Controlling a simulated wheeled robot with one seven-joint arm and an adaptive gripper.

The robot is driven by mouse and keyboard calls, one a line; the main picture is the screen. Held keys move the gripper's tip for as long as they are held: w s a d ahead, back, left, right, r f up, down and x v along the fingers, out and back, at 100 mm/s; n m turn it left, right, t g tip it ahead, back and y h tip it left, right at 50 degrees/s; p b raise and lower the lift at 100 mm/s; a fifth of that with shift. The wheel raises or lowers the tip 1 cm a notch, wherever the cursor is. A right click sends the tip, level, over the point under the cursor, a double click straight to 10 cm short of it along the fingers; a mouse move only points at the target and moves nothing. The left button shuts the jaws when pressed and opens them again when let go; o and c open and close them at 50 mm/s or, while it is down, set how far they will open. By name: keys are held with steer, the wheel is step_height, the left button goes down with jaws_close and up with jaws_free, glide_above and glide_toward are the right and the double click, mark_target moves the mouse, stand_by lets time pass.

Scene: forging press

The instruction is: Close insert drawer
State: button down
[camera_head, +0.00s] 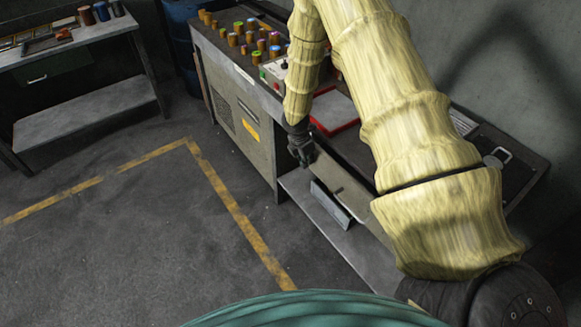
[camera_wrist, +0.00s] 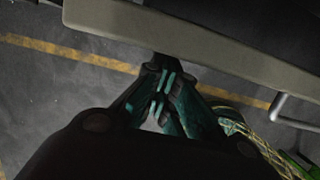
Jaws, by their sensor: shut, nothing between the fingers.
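The insert drawer's beige front panel (camera_head: 343,172) shows beside the cabinet, partly hidden by my arm. Its long edge (camera_wrist: 190,42) crosses the top of the wrist view, with a dark area behind it. A metal handle (camera_wrist: 283,112) sticks out from the panel's near side at the right of that view. A flat grey bar (camera_head: 330,203) stands out in front of the panel in the head view. My gripper (camera_head: 303,157) is at the panel's far end. In the wrist view its fingers (camera_wrist: 163,84) are together and empty, just by the panel; contact cannot be told.
A grey cabinet (camera_head: 236,122) carries several coloured cylinders (camera_head: 252,38) and a control box (camera_head: 272,72). A red-edged tray (camera_head: 335,112) lies behind my gripper. A low grey ledge (camera_head: 325,222) runs below the panel. A workbench (camera_head: 85,40) stands far left; floor (camera_head: 130,240) at left is clear.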

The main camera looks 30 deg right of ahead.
mark_target(315, 155)
steer(key=d, duration=0.4)
steer(key=shift+w, duration=0.15)
steer(key=shift+d, duration=0.3)
steer(key=shift+d+r, duration=0.1)
steer(key=a+r+b, duration=0.2)
steer(key=a+r, duration=0.5)
steer(key=r, duration=0.2)
steer(key=shift+s+r, duration=0.25)
stand_by(0.4)
